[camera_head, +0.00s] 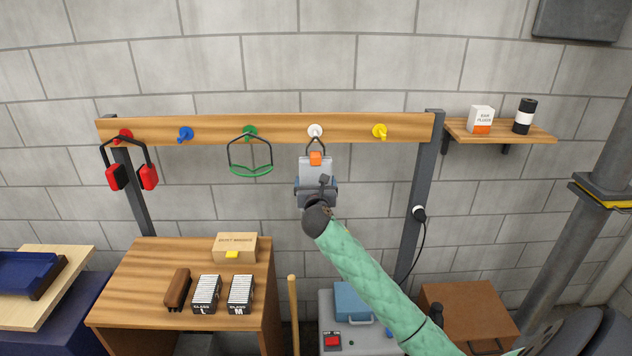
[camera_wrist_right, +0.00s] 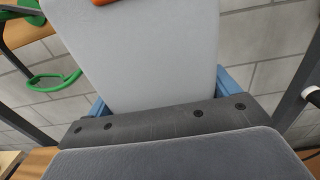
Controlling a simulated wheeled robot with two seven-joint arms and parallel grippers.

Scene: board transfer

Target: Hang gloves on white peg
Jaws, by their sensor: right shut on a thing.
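The white peg (camera_head: 315,130) is on the wooden rail, between the green and yellow pegs. The gloves (camera_head: 315,170) appear as a pale grey piece with an orange tab and a thin dark loop on top. The loop's tip is at the white peg; I cannot tell whether it is over the peg or just in front. My right gripper (camera_head: 316,192) is shut on the gloves just below the peg. In the right wrist view the pale grey gloves (camera_wrist_right: 145,55) fill the middle, their orange part cut off at the top. The fingertips are mostly hidden. My left gripper is out of view.
Red earmuffs (camera_head: 132,176) hang on the red peg and green glasses (camera_head: 250,168) on the green peg. The blue peg (camera_head: 186,133) and yellow peg (camera_head: 380,131) are bare. A wooden table (camera_head: 145,275) with boxes stands lower left; a small shelf (camera_head: 545,136) is at right.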

